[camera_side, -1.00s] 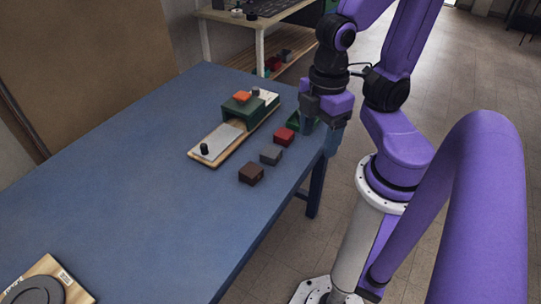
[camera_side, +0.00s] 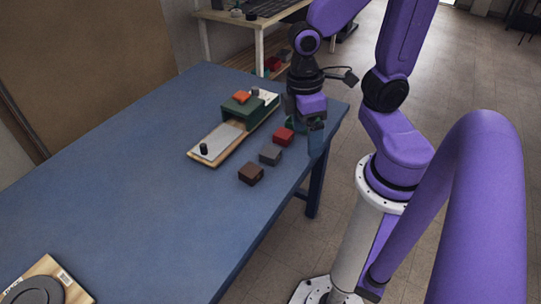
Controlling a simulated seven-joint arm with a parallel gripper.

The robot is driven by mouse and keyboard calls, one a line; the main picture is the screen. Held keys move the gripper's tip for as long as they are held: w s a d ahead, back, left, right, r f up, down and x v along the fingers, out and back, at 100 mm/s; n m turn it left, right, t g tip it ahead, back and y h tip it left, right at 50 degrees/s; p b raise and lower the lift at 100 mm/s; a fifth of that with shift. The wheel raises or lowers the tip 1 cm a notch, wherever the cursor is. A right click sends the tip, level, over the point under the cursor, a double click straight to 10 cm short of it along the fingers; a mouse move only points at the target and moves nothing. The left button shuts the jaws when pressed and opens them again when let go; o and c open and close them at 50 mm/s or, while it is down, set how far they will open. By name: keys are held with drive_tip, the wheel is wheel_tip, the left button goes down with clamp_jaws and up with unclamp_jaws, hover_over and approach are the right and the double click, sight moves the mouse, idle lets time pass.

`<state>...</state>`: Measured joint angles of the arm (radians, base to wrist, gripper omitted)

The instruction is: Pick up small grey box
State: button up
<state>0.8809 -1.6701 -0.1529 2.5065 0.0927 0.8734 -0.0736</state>
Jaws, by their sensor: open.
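The small grey box (camera_side: 270,155) sits on the blue table (camera_side: 140,170), in a row between a red box (camera_side: 283,136) and a dark brown box (camera_side: 250,173). My gripper (camera_side: 305,138) is open, low over the right edge of the table, just right of the red box and up and to the right of the grey box. It is apart from the grey box. A green thing between its fingers or behind them is mostly hidden, and I cannot tell whether the gripper touches it.
A wooden board (camera_side: 222,145) with a grey plate, a black knob and a dark green block (camera_side: 243,110) stands left of the boxes. An orange piece (camera_side: 241,97) lies on the block. A round dark disc (camera_side: 33,292) on wood is at bottom left. The left table area is clear.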

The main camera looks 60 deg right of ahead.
drive_tip(key=w+d+f+m+g+y, duration=0.15)
drive_tip(key=d+f+m+y, duration=0.55)
drive_tip(key=d+f+m, duration=0.75)
drive_tip(key=m+t+h, duration=0.6)
drive_tip(key=m+t, duration=1)
drive_tip(key=m, duration=1.4)
approach(276, 154)
drive_tip(key=shift+f+x, duration=0.25)
drive_tip(key=shift+x, duration=1.35)
drive_tip(key=shift+r+x, duration=0.1)
drive_tip(key=shift+x, duration=2.15)
drive_tip(key=shift+r+x, duration=0.15)
drive_tip(key=shift+x, duration=2.1)
drive_tip(key=shift+w+d, duration=0.1)
